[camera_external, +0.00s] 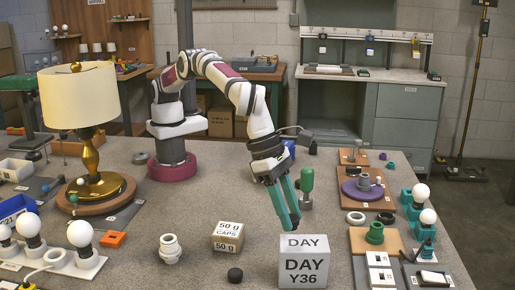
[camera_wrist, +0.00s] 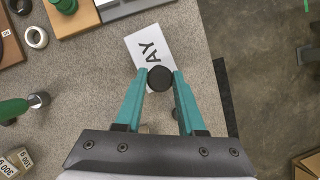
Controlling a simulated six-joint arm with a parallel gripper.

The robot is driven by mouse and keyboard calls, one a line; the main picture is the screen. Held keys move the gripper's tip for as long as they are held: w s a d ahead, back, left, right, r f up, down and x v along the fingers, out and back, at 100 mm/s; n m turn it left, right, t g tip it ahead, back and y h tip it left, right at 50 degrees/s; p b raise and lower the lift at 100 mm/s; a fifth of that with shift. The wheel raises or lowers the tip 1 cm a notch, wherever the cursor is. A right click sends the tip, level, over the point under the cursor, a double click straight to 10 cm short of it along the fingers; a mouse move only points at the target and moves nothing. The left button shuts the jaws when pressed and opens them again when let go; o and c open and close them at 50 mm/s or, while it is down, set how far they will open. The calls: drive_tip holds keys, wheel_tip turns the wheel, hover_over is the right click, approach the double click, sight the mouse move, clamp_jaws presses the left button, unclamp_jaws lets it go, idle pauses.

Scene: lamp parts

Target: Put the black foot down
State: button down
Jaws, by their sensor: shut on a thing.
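My gripper (camera_external: 289,225) has its teal fingers pointing down beside and above the white DAY Y36 box (camera_external: 304,268). In the wrist view, the gripper (camera_wrist: 160,79) is shut on a round black foot (camera_wrist: 160,78), held between the fingertips. The box's white top (camera_wrist: 146,48) shows behind and around the foot; I cannot tell whether they touch. In the outside view, the held foot is not clearly visible at the fingertips. Another round black piece (camera_external: 235,274) lies on the table left of the box; it shows partly behind a finger in the wrist view (camera_wrist: 177,121).
A green-handled tool (camera_external: 307,187) stands behind my fingers. Boards with parts and bulbs (camera_external: 428,216) fill the right side. Bare grey table lies around the box.

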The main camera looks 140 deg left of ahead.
sight(287, 241)
wheel_tip(287, 241, down, 3)
drive_tip(key=shift+f, duration=0.2)
drive_tip(key=c, duration=0.5)
unclamp_jaws()
drive_tip(key=shift+f, duration=0.1)
